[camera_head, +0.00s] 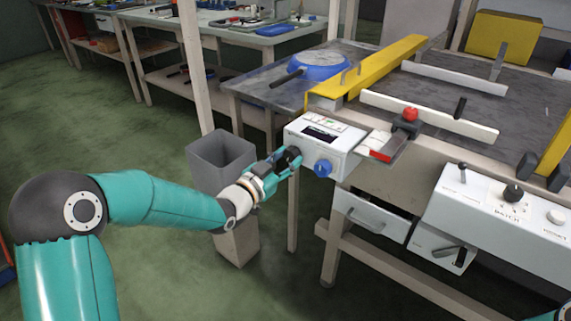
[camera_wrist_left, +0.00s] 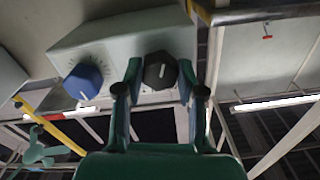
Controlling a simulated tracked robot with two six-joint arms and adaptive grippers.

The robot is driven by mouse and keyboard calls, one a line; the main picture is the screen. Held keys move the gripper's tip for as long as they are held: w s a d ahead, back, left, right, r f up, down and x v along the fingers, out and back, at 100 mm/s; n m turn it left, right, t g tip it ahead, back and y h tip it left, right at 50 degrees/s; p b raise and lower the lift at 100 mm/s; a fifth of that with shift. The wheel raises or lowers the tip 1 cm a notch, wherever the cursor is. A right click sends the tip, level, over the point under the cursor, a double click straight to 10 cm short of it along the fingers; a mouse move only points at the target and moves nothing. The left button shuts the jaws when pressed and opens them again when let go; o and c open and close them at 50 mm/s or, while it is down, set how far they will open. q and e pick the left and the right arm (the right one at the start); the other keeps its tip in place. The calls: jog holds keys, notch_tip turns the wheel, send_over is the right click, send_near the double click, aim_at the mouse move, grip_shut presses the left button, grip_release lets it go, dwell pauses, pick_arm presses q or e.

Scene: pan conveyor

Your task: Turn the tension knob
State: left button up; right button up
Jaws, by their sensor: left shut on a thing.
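A white control box (camera_head: 325,132) with a small dark display sits at the table's near left corner. It carries a blue knob (camera_head: 323,168) on its front, and this knob also shows in the left wrist view (camera_wrist_left: 84,80). A black knob (camera_wrist_left: 160,70) with a white pointer line sits beside the blue one. My left gripper (camera_head: 290,158) is at the left part of the box front. In the left wrist view, its two fingers (camera_wrist_left: 160,82) are on either side of the black knob, shut on it. The knob labels are too small to read. My right gripper is out of view.
A grey bin (camera_head: 219,150) stands on the floor behind my left forearm. A blue pan (camera_head: 318,67) lies on the table beside a yellow rail (camera_head: 375,68). A red-knobbed lever (camera_head: 410,115) and a white BATCH panel (camera_head: 490,205) are to the right.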

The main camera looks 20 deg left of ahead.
pick_arm(q)
jog(key=m+b, duration=0.1)
jog(key=b, duration=0.1)
jog(key=m+b, duration=0.2)
jog(key=b, duration=0.1)
jog(key=shift+a+f, duration=0.1)
jog(key=shift+f, duration=0.15)
jog(key=shift+r+m+b, duration=0.2)
jog(key=shift+m+b, duration=0.7)
jog(key=shift+b, duration=0.1)
jog(key=o, duration=1.1)
jog(key=shift+o, duration=0.2)
jog(key=v, duration=1.2)
